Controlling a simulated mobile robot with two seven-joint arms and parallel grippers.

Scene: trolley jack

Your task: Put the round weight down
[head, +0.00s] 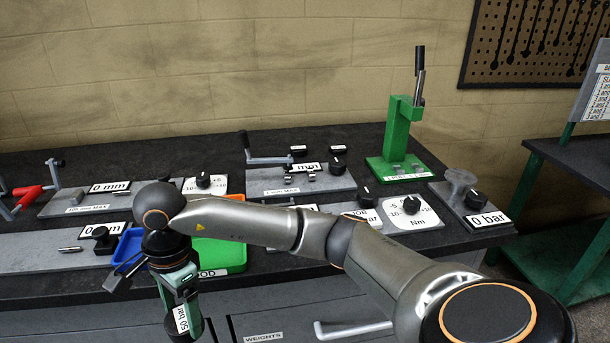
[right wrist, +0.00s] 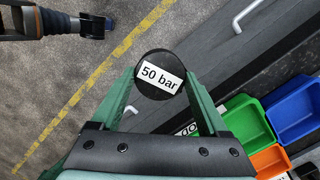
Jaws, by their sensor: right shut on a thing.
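The round weight is a dark disc with a white "50 bar" label; it shows in the right wrist view (right wrist: 160,75) and low in the head view (head: 187,322). My right gripper (head: 180,300) is shut on it. Its two green fingers close on the weight's sides in the right wrist view (right wrist: 158,90). It hangs in front of the bench, above the floor, touching nothing else that I can see. An arm end that looks like my left gripper (right wrist: 93,25) shows small at the upper left of the right wrist view; its jaws cannot be made out.
The dark bench (head: 330,265) carries gauges and fixtures. A green tray (head: 222,255) and a blue tray (head: 127,243) stand near its front edge. A green press (head: 400,135) is at the back. A round-topped post (head: 459,182) stands by the "0 bar" display (head: 487,219). A "WEIGHTS" drawer label (head: 263,338) is below.

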